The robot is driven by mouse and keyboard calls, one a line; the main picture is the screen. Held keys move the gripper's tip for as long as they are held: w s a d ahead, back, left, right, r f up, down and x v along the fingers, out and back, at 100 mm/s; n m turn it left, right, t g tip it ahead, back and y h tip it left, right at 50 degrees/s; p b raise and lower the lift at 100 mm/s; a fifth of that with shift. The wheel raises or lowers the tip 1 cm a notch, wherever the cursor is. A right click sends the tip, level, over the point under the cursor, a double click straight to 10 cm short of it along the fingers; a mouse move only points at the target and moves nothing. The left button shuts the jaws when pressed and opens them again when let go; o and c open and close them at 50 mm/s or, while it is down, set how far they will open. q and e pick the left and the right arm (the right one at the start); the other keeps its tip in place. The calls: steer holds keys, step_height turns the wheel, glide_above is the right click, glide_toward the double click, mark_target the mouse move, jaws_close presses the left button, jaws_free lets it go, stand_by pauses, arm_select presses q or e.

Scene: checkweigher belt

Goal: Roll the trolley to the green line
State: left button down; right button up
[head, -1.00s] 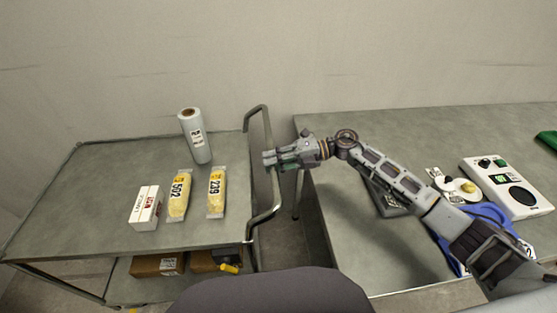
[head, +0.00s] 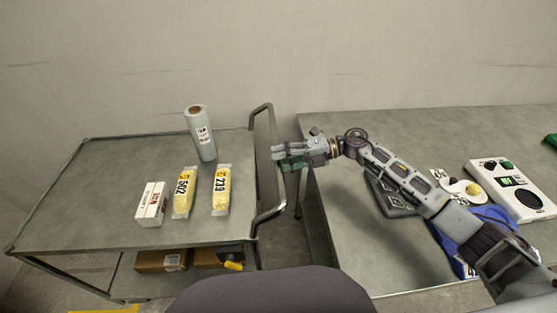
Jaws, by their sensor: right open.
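The grey trolley (head: 110,223) stands at the left with its tubular push handle (head: 281,190) on its right end. My right gripper (head: 276,155) is open at the middle of the handle's upright span, its fingertips overlapping the bar in the picture. I cannot tell whether the bar lies between the fingers. My left gripper is not in view. No green line shows.
The trolley carries a film roll (head: 201,134), two yellow bags (head: 185,192) (head: 221,190) and a white box (head: 150,204). Brown boxes (head: 160,261) sit on its lower shelf. A grey table (head: 330,220) stands close right, a narrow gap between. A control box (head: 512,190) is on it.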

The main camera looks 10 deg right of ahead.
steer(key=d+r, duration=0.2)
steer(key=d, duration=0.8)
steer(key=shift+d, duration=0.35)
steer(key=shift+s, duration=0.1)
